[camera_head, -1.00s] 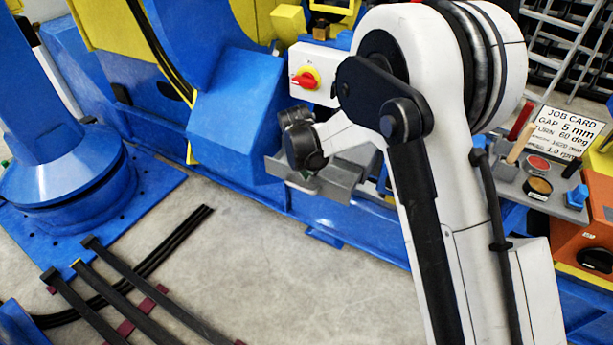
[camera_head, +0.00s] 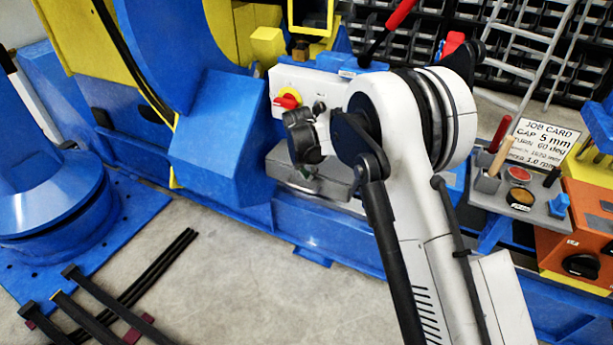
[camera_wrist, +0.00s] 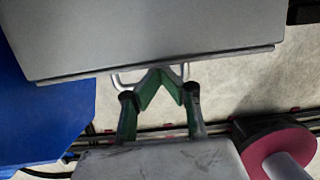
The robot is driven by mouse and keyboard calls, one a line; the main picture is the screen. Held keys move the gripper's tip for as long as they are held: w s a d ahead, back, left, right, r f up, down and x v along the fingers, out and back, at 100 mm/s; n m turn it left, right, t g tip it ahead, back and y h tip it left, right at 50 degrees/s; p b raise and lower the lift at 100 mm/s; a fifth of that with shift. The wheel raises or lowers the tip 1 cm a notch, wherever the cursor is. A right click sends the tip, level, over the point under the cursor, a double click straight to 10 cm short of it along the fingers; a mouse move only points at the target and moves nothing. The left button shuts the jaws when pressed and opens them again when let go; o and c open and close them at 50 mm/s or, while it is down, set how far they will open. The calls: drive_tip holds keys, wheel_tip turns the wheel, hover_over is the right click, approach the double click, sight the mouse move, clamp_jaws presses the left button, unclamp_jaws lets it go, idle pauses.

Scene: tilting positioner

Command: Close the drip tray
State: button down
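The drip tray is a grey box; in the wrist view its flat grey surface (camera_wrist: 150,35) fills the top. A pale loop handle (camera_wrist: 118,78) sticks out from its near edge. In the head view the tray (camera_head: 330,187) shows low under the white switch box, partly hidden by my wrist. My gripper (camera_wrist: 158,72) has green fingers, tips together in a point at the handle loop, close to the tray edge. I cannot tell whether the handle bar is clamped between them.
A white box with a red rotary switch (camera_head: 287,98) sits just above my wrist. A blue machine block (camera_head: 222,140) stands to the left. A grey tool shelf (camera_head: 490,202) and job card (camera_head: 540,141) are at right. Dark cables or bars (camera_head: 115,300) lie on the floor.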

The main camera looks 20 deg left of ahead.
drive_tip(key=shift+w+d, duration=0.1)
drive_tip(key=shift+w, duration=0.1)
drive_tip(key=s+a+r+p, duration=0.1)
drive_tip(key=s+r+p, duration=0.2)
drive_tip(key=s+r, duration=0.55)
drive_tip(key=s+d+r+m+t+y+p, duration=0.1)
drive_tip(key=s+d+r+m+p, duration=0.15)
drive_tip(key=d+r+m, duration=0.85)
drive_tip(key=s+d+r+m+t+p, duration=0.1)
drive_tip(key=s+d+r+m+p, duration=0.3)
drive_tip(key=d+r, duration=1.15)
drive_tip(key=s+d+r+m+t+p, duration=0.2)
drive_tip(key=s+d+r+m+p, duration=0.1)
drive_tip(key=s+d+m, duration=1.6)
drive_tip(key=shift+s+d+r+m+h, duration=0.3)
drive_tip(key=shift+s+d+r, duration=0.25)
drive_tip(key=shift+s, duration=0.85)
